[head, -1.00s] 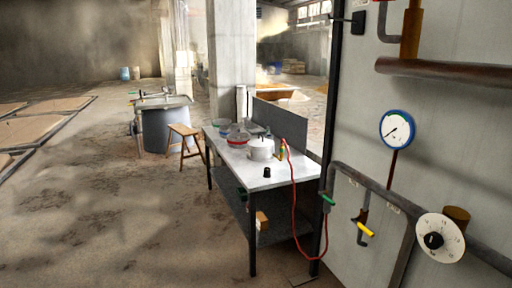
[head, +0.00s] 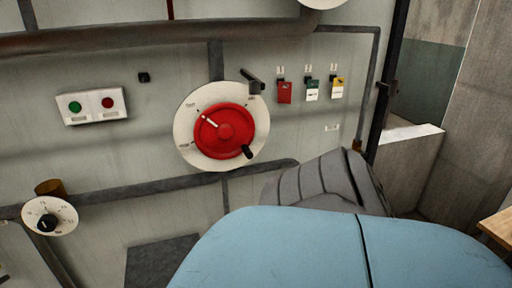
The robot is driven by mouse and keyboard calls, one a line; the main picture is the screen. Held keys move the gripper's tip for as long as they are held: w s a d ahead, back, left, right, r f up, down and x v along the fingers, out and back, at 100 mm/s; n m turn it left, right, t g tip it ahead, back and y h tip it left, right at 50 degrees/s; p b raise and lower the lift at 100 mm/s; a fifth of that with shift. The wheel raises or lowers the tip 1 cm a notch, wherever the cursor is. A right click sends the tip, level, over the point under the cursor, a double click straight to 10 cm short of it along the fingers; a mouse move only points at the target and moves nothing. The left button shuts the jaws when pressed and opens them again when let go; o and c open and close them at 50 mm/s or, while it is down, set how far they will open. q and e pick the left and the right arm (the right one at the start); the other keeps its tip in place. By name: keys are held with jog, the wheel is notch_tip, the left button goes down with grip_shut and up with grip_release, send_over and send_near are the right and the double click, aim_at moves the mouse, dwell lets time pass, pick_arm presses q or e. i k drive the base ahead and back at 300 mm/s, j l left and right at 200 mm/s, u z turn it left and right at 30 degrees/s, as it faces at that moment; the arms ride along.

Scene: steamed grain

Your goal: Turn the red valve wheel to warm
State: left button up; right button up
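The red valve wheel (head: 229,124) is mounted on a round white dial plate (head: 186,128) on the grey wall panel, just left of the middle of the head view. A white pointer mark on the wheel points to the upper left, toward a small label on the plate. A black handle knob (head: 247,152) sits at the wheel's lower right edge. The plate's labels are too small to read surely. Nothing touches the wheel. Neither of my grippers shows in the head view.
A black lever (head: 253,80) sits at the plate's upper right. A green and red button box (head: 92,106) is left; red, green and yellow tags (head: 311,90) hang right. A small knob dial (head: 64,215) is lower left. A large blue rounded shape fills the bottom foreground.

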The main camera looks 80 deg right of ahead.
aim_at(224, 130)
jog(key=k+l+z, duration=0.1)
jog(key=l+z, duration=0.9)
jog(key=l, duration=1.8)
jog(key=k, duration=0.05)
